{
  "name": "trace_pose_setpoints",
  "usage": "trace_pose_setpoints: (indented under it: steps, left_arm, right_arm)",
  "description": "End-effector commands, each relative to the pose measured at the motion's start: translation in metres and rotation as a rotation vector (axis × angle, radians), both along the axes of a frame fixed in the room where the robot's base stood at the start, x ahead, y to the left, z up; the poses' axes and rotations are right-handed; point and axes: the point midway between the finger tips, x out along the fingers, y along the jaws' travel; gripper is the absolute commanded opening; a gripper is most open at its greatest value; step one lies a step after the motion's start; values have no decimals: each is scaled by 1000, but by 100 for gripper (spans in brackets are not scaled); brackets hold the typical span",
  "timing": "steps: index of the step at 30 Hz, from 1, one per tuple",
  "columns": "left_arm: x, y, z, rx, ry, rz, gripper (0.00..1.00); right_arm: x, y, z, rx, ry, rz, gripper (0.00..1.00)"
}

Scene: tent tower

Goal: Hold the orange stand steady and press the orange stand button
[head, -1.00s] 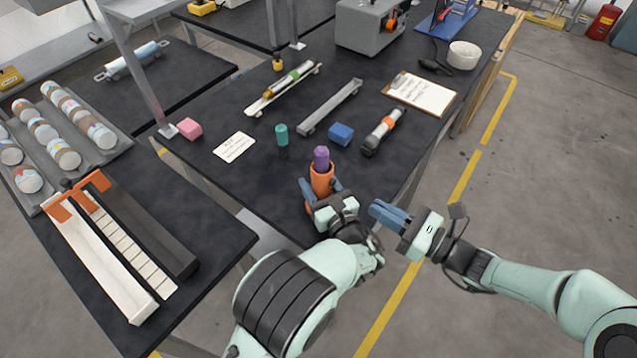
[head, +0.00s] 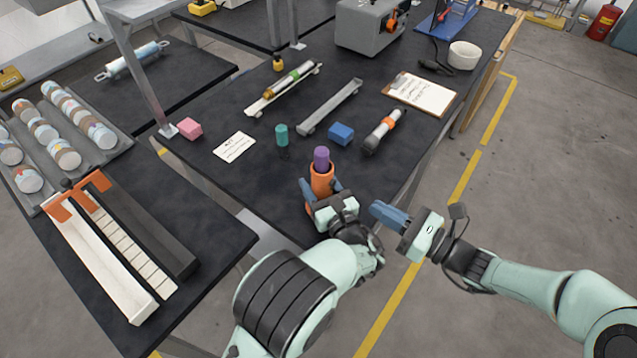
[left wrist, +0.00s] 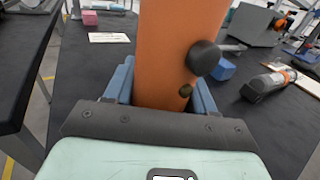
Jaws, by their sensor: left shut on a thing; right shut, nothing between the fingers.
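The orange stand (head: 322,180) stands upright near the front edge of the black table, with a purple piece (head: 321,156) in its top. My left gripper (head: 322,196) is shut around the stand's lower part. In the left wrist view the stand (left wrist: 180,40) rises between the blue fingers, and a dark round knob (left wrist: 203,57) sticks out of its side, with a smaller dark spot below it. I cannot tell which of these is the button. My right gripper (head: 378,211) is shut and empty, to the right of the stand and apart from it, past the table's edge.
A blue block (head: 341,133), a teal cylinder (head: 282,135) and a grey cylinder with an orange band (head: 383,132) stand or lie behind the stand. A white card (head: 234,147) and a pink block (head: 189,128) are at the left.

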Motion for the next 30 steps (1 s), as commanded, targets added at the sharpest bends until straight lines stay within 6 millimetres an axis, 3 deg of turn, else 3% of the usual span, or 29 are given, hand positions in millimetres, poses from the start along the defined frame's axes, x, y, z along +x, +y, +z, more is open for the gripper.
trace_pose_setpoints:
  steps: [30]
  left_arm:
    - [0,0,0,0,1,-1,16]
  right_arm:
    - [5,7,0,-54,23,-26,0]
